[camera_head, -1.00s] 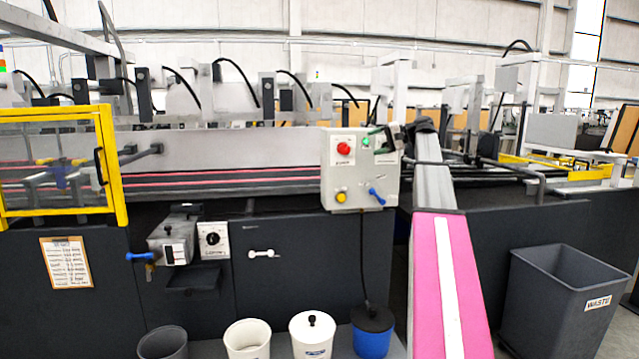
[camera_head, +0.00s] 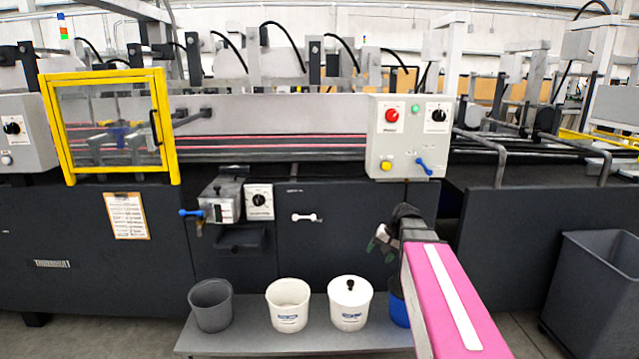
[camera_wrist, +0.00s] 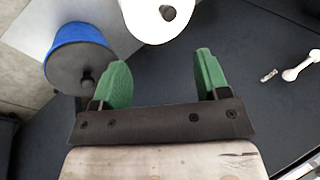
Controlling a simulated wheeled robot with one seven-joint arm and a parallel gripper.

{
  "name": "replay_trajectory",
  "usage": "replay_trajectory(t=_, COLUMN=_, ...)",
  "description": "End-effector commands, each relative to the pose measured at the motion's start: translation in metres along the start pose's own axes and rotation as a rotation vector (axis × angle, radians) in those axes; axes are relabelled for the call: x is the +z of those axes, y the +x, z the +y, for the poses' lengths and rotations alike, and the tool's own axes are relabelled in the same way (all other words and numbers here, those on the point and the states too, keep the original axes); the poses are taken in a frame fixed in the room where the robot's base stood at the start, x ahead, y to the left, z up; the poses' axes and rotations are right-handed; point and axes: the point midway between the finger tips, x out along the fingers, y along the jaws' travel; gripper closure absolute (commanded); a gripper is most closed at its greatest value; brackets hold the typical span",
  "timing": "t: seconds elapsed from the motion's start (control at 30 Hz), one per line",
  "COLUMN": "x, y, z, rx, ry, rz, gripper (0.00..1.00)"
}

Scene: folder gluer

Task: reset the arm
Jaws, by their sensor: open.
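My gripper (camera_head: 380,240) is at the end of my pink arm, in front of the dark lower panels of the machine, below the control box (camera_head: 408,137). In the wrist view its two green fingers (camera_wrist: 162,82) stand wide apart with nothing between them. Past the fingers, the wrist view shows a white lidded pot (camera_wrist: 157,18) and a blue pot with a dark lid (camera_wrist: 80,58). In the head view my arm hides most of the blue pot (camera_head: 398,308).
A low shelf (camera_head: 250,340) holds a grey pot (camera_head: 211,305), an open white pot (camera_head: 289,305) and the white lidded pot (camera_head: 350,303). A grey bin (camera_head: 598,290) stands at the right. A yellow-framed guard (camera_head: 172,130) is at the left. A white handle (camera_head: 308,217) is on the panel.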

Motion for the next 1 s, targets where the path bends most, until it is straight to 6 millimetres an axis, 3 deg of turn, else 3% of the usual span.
replay_trajectory(t=0.03, x=0.026, y=0.018, z=0.008, rx=0.047, ry=-0.02, rz=-0.014, gripper=0.32)
replay_trajectory(t=0.2, x=0.086, y=0.063, z=0.033, rx=0.206, ry=-0.102, rz=-0.045, gripper=0.32)
replay_trajectory(t=0.4, x=0.14, y=0.094, z=0.058, rx=0.355, ry=-0.203, rz=-0.075, gripper=0.32)
replay_trajectory(t=0.6, x=0.161, y=0.104, z=0.069, rx=0.421, ry=-0.255, rz=-0.087, gripper=0.32)
replay_trajectory(t=1.0, x=0.161, y=0.105, z=0.07, rx=0.427, ry=-0.26, rz=-0.087, gripper=0.32)
